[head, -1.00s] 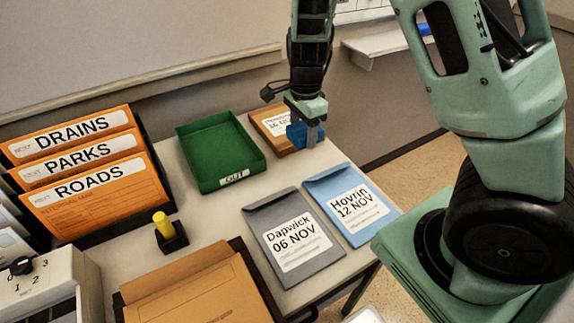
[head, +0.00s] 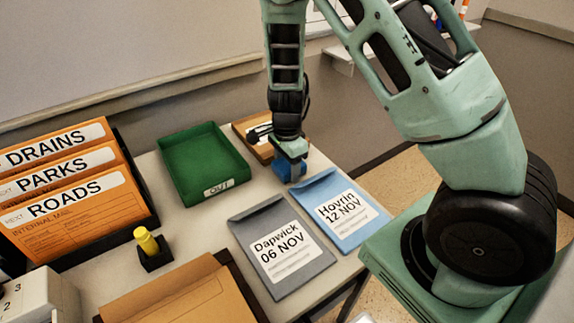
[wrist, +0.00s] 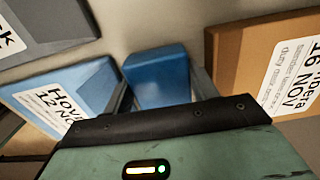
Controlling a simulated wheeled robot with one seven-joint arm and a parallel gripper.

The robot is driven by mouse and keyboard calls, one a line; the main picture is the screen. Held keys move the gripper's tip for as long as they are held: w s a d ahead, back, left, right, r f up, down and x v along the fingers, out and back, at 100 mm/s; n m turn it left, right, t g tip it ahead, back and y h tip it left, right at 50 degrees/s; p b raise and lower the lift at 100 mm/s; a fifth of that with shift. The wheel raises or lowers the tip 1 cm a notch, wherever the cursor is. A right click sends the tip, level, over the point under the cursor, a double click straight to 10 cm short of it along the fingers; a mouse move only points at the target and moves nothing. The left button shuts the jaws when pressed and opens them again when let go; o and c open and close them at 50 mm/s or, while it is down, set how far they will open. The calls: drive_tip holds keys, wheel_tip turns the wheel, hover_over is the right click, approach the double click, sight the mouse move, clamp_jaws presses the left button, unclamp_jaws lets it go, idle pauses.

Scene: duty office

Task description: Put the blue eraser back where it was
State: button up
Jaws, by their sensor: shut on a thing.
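A green OUT tray (head: 243,170) stands left of my gripper. The brown envelope (wrist: 237,80), blue Hovrin envelope (head: 345,212) and grey Dapwick envelope (head: 280,250) lie nearby. A yellow-handled stamp (head: 147,242) and orange folders (head: 80,210) stand at left.

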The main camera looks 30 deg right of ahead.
sight(287, 163)
drive_tip(key=o, duration=0.7)
drive_tip(key=shift+f, duration=0.1)
drive_tip(key=shift+c, duration=0.2)
wheel_tip(287, 163, up, 12)
drive_tip(key=p, duration=0.2)
drive_tip(key=s+a+r+n+y, duration=0.1)
drive_tip(key=s+a+r+n, duration=0.2)
drive_tip(key=s+a+n, duration=0.35)
drive_tip(key=s+a+r+n+y, duration=0.1)
drive_tip(key=s+a+r+n, duration=0.2)
drive_tip(key=s+a+n, duration=0.4)
drive_tip(key=s+a+r+n, duration=0.2)
drive_tip(key=s+n, duration=0.3)
drive_tip(key=n, duration=0.1)
drive_tip(key=s+a+r+n+h, duration=0.1)
drive_tip(key=s+a+n, duration=0.1)
drive_tip(key=s+n, duration=0.3)
drive_tip(key=shift+s+a+r+n, duration=0.15)
drive_tip(key=shift+a+r+n, duration=0.25)
drive_tip(key=shift+n, duration=0.25)
